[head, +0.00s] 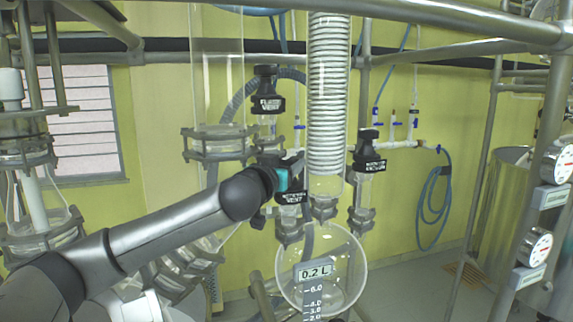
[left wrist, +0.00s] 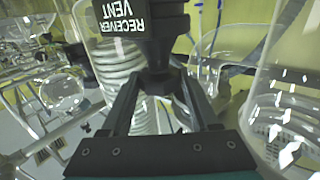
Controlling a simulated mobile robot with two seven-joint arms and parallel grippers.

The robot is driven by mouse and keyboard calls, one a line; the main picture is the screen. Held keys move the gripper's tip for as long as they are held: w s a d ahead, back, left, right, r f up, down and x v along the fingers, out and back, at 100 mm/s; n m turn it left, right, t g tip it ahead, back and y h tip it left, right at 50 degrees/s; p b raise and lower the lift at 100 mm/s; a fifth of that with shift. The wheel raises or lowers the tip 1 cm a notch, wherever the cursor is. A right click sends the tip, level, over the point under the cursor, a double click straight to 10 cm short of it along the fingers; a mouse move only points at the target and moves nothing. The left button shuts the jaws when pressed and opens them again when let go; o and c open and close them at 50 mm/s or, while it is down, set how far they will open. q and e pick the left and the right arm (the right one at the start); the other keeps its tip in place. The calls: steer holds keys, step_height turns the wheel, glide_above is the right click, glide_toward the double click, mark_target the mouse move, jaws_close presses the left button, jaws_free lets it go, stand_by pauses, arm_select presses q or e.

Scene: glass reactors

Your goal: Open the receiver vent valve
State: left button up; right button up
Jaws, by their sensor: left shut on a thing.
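The receiver vent valve (left wrist: 127,17) has a black body with a white-lettered label. It is at the top of the left wrist view, upside down there. My left gripper (left wrist: 158,78) is shut on its dark narrow part, with both fingers converging on it. In the head view the valve's label (head: 291,197) shows just below my left gripper (head: 291,168), which partly hides the valve's upper part. I cannot tell the handle's angle. My right gripper is not in view.
Another black-labelled vent valve (head: 267,104) stands above and left, and one more (head: 369,165) to the right. A glass coil column (head: 328,90) stands close on the right. A round glass receiver (head: 345,262) marked 0.2 L hangs below. Metal pipes cross overhead.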

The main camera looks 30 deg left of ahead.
arm_select(q)
steer(key=shift+d+f+n+g+y+b, duration=0.15)
steer(key=shift+n+y+b, duration=0.25)
steer(key=shift+y, duration=0.2)
steer(key=shift+d+n+g+y+b, duration=0.15)
steer(key=shift+n+y+b, duration=0.2)
steer(key=shift+y, duration=0.25)
steer(key=n+g+y+b, duration=0.1)
steer(key=y, duration=0.1)
steer(key=n+g+y+b, duration=0.1)
steer(key=n, duration=0.1)
steer(key=shift+w+d+y, duration=0.1)
steer(key=shift+w+y, duration=0.1)
steer(key=shift+y, duration=0.2)
steer(key=n+g+y, duration=0.1)
steer(key=n+g+y+b, duration=0.1)
steer(key=n+g+y, duration=0.1)
steer(key=shift+w+d+g+y, duration=0.1)
steer(key=shift+d+g+y, duration=0.05)
steer(key=shift+g+y, duration=0.15)
steer(key=n+g+y+b, duration=0.1)
steer(key=n+g+y, duration=0.1)
steer(key=g, duration=0.1)
steer(key=shift+w+n, duration=0.15)
steer(key=shift+n, duration=0.2)
steer(key=shift+r+n+g+y, duration=0.2)
steer(key=shift+n+g+y, duration=0.65)
steer(key=shift+g, duration=0.75)
